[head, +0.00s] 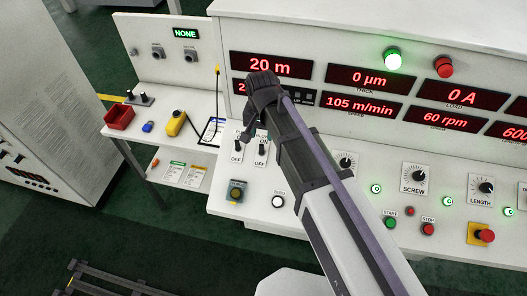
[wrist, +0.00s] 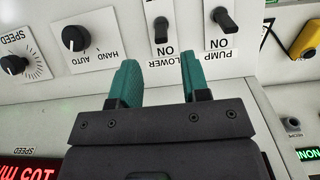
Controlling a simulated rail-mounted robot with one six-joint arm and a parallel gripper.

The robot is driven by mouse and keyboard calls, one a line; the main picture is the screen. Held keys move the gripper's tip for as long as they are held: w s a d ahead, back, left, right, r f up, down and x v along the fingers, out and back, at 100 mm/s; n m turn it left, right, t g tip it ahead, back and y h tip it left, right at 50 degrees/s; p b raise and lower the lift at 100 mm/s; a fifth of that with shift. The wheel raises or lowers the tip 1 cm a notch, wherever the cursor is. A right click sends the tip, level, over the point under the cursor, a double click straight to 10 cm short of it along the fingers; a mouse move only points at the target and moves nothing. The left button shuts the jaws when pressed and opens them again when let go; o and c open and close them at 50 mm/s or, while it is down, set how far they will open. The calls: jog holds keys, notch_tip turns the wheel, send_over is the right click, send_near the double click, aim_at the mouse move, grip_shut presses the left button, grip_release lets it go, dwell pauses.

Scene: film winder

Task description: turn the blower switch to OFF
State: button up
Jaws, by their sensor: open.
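The blower switch (wrist: 160,31) is a black lever on a white plate in the upside-down wrist view, just beyond my fingertips. Its ON label lies between my teal fingers, and the first letter of BLOWER is covered. My gripper (wrist: 158,62) is open and empty, with one finger on each side of the label; no contact with the lever shows. In the head view the blower switch (head: 262,148) is just below my gripper (head: 262,88), with OFF printed under it.
The pump switch (wrist: 225,20) stands close beside the blower switch. The HAND/AUTO knob (wrist: 75,38) is on its other side. Red displays (head: 271,66) line the panel above. A yellow device (head: 176,123) and a red bin (head: 119,117) lie on the left side table.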

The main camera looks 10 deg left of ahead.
aim_at(261, 145)
notch_tip(261, 145, down, 7)
jog(key=b, duration=0.5)
jog(key=shift+a+f, duration=0.1)
grip_shut()
